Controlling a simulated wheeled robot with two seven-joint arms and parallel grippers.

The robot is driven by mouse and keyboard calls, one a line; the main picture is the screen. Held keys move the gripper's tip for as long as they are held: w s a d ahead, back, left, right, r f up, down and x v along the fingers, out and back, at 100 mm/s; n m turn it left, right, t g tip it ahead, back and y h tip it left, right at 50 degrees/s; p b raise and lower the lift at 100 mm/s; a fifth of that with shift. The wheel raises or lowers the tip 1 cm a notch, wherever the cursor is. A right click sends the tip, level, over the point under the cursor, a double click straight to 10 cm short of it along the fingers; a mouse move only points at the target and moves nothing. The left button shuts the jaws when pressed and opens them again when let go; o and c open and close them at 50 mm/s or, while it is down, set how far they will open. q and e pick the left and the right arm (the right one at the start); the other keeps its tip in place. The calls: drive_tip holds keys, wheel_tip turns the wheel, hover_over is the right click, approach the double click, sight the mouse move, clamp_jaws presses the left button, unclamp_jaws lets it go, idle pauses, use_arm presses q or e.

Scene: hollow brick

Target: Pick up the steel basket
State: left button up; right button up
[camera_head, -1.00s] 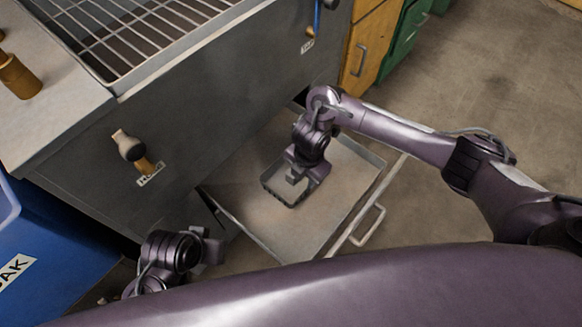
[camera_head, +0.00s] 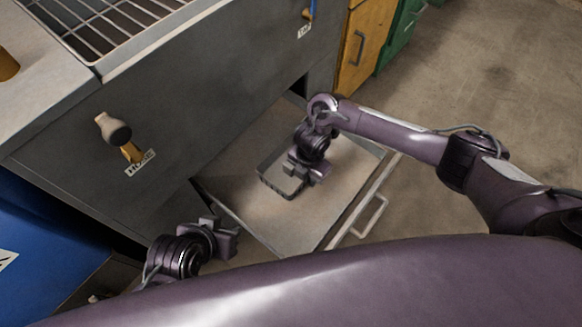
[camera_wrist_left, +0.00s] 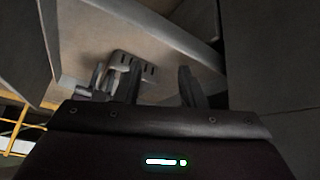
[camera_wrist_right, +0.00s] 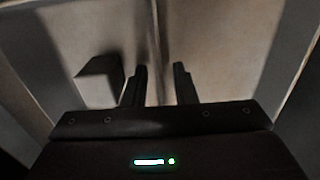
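The steel basket (camera_head: 267,184) is a small grey open container with a dark rim, lying in the pulled-out drawer (camera_head: 255,212). My right gripper (camera_head: 299,173) is low over the basket's right side and hides part of it. In the right wrist view its fingers (camera_wrist_right: 160,88) are apart, with a thin upright edge between them, possibly the basket wall; contact cannot be told. My left gripper (camera_head: 224,236) is in front of the drawer's left front side, apart from the basket. In the left wrist view its fingers (camera_wrist_left: 160,88) are apart with nothing between them.
A grey cabinet (camera_head: 190,105) with a grill rack (camera_head: 110,30) on top stands behind the drawer. The drawer handle (camera_head: 374,218) sticks out at the right. A blue bin (camera_head: 40,235) stands at left. The floor (camera_head: 500,90) at right is clear.

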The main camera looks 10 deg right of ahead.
clamp_jaws()
idle(0.3)
